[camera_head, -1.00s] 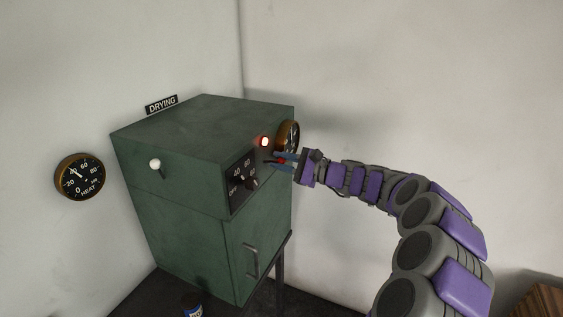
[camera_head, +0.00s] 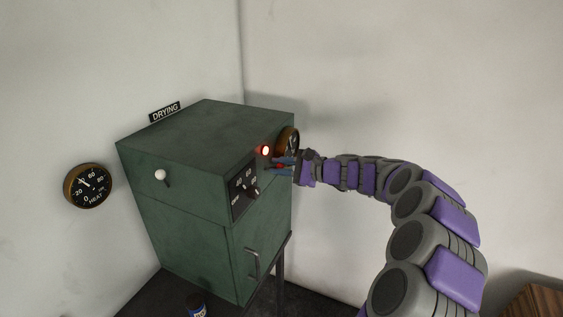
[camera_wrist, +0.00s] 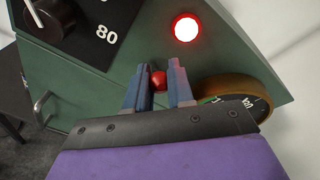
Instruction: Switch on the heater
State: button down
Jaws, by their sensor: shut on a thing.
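The heater (camera_head: 180,190) is a dark green box with a sloped control front. A red lamp (camera_head: 265,151) on it glows, and it shows large and bright in the wrist view (camera_wrist: 186,28). My gripper (camera_head: 278,164) is at the right end of the control front, just below the lamp. In the wrist view, its two blue-grey fingers (camera_wrist: 159,76) are shut on a small red knob (camera_wrist: 159,82). The knob's stem is hidden. A dial knob (camera_wrist: 48,16) sits on a black scale plate (camera_head: 243,188), left of my gripper.
A brass-rimmed gauge (camera_head: 289,140) is right beside my gripper. A white-knobbed lever (camera_head: 160,175) is on the heater's left side. A small jar (camera_head: 195,305) stands in front.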

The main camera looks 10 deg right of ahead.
jog(key=c, duration=1)
grip_release()
jog(key=v, duration=1.7)
jog(key=shift+s+d, duration=0.15)
jog(key=shift+d, duration=0.05)
jog(key=shift+a+f, duration=0.1)
